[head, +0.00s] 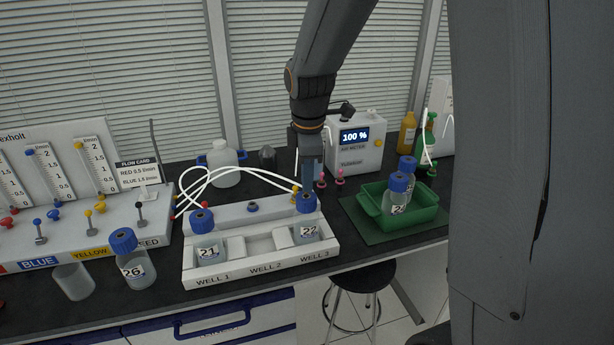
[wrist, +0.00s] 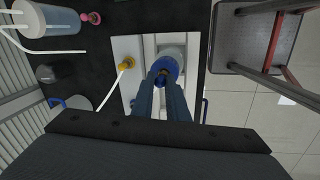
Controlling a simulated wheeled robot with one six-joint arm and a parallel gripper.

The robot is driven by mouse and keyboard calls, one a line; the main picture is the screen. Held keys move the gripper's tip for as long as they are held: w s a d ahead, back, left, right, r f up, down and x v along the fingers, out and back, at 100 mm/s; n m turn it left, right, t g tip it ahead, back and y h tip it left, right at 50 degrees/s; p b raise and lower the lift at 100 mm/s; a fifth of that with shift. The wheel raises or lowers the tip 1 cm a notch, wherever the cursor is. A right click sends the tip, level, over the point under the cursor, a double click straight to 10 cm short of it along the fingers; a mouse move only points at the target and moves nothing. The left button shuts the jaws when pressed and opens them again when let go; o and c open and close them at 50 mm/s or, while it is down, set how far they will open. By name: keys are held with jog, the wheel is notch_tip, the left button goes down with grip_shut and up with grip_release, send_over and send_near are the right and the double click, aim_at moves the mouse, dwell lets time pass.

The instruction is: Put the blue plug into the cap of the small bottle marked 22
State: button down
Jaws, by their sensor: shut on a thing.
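The small bottle marked 22 (head: 308,233) stands upright in the well at the right end of the white rack, labelled WELL 3. Its blue cap (head: 306,204) also shows from above in the wrist view (wrist: 167,64). My gripper (head: 308,186) points down directly over this cap, its fingertips at or just above the cap top. In the wrist view the two fingers close on a small dark blue plug (wrist: 161,77), seen against the cap. The plug's lower end is hidden, so I cannot tell whether it is inside the cap's opening.
Bottle 21 (head: 206,247) stands in the rack's left well; the middle well is empty. Bottle 26 (head: 132,262) stands left of the white rack (head: 262,274). A green tray (head: 425,214) with bottles is at the right. White tubes (head: 215,173) loop behind the rack, near my gripper.

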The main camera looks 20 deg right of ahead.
jog(key=shift+f, duration=0.65)
dwell(0.6)
dwell(0.3)
jog(key=c, duration=1.7)
grip_release()
jog(key=shift+o, duration=0.2)
notch_tip(320, 180, up, 8)
jog(key=s+b, duration=0.1)
jog(key=b, duration=0.1)
jog(key=shift+s+f, duration=0.15)
jog(key=shift+s, duration=0.05)
jog(key=shift+a, duration=0.1)
jog(key=s+f+m+b, duration=0.1)
jog(key=s+f+m, duration=1.3)
jog(key=s+m, duration=0.1)
jog(key=shift+s+f+m+g, duration=0.25)
jog(key=shift+s+m+g, duration=0.05)
jog(key=shift+m, duration=0.1)
